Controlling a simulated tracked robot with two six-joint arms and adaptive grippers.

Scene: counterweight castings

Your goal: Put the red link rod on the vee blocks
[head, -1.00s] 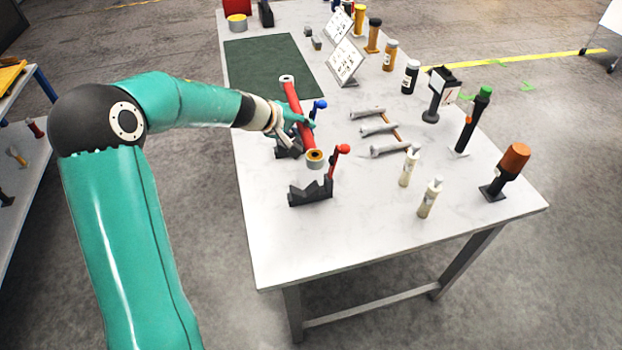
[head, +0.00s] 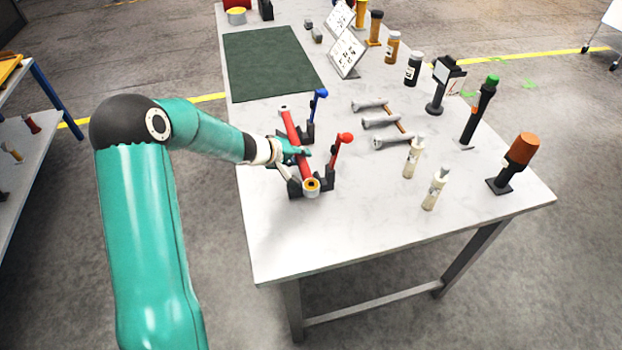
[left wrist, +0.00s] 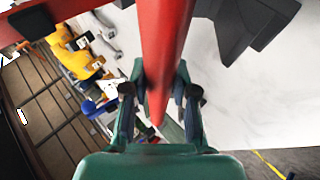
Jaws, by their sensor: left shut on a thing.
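The red link rod (head: 290,126) has a ring at each end and lies lengthwise over the two dark vee blocks. The near vee block (head: 294,187) has a red-knobbed lever beside it; the far vee block (head: 309,136) has a blue-knobbed one and is partly hidden. My left gripper (head: 298,152) is shut on the middle of the rod. In the left wrist view the rod (left wrist: 165,45) runs between the fingers, with a dark block (left wrist: 245,18) at upper right. I cannot tell whether the rod touches the vees. My right gripper is not in view.
Several grey wrenches or rods (head: 380,122) lie to the right. Two white bottles (head: 413,157) stand nearer the front right. A dark green mat (head: 270,62) lies behind. The table's front left (head: 285,240) is clear.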

